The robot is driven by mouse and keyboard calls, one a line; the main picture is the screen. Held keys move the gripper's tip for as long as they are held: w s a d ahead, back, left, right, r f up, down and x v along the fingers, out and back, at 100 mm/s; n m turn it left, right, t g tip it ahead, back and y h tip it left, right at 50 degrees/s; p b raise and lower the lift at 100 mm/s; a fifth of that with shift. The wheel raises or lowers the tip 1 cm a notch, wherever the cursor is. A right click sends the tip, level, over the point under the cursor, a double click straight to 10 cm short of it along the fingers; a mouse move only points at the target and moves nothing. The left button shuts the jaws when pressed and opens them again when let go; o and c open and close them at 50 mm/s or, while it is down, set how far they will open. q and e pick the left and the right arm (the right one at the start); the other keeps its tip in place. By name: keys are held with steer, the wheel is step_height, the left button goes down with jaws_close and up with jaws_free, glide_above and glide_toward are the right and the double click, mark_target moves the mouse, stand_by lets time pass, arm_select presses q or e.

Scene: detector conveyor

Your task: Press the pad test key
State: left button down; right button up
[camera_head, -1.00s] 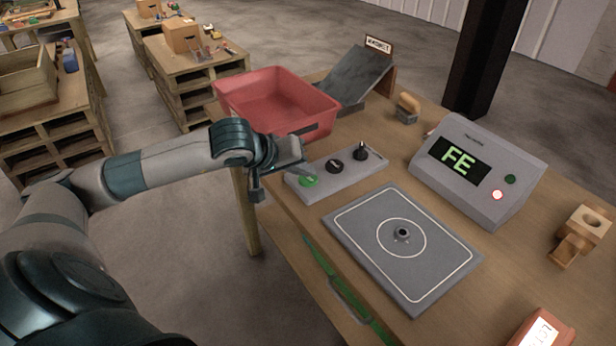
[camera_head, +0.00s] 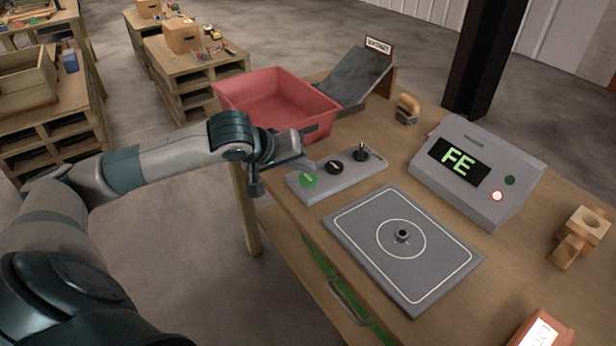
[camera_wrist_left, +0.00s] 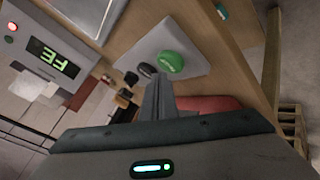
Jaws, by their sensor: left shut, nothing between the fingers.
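A grey key panel (camera_head: 345,182) on the bench carries a green key (camera_head: 308,180), a black key (camera_head: 334,167) and a dark upright knob (camera_head: 361,153). The key labels are too small to read. My left gripper (camera_head: 310,165) is shut and empty, its fingers just above and behind the green key, apparently apart from it. In the left wrist view the shut fingers (camera_wrist_left: 158,98) point toward the panel, with the green key (camera_wrist_left: 171,61) beside their tips and the black key (camera_wrist_left: 147,70) partly hidden. A flat grey pad (camera_head: 440,255) has a small dark nut-like part in its circle. My right gripper is not seen.
A display box (camera_head: 475,175) shows FE, with a red lamp lit and a green one dark. A red bin (camera_head: 322,125) stands behind my gripper, near a dark ramp (camera_head: 355,78). Wooden block pieces (camera_head: 580,235) and an orange device (camera_head: 540,330) lie at the right.

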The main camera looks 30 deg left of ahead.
mark_target(304, 180)
arm_select(q)
steer(key=shift+r, duration=0.1)
steer(key=shift+r+p, duration=1)
steer(key=shift+r, duration=1.45)
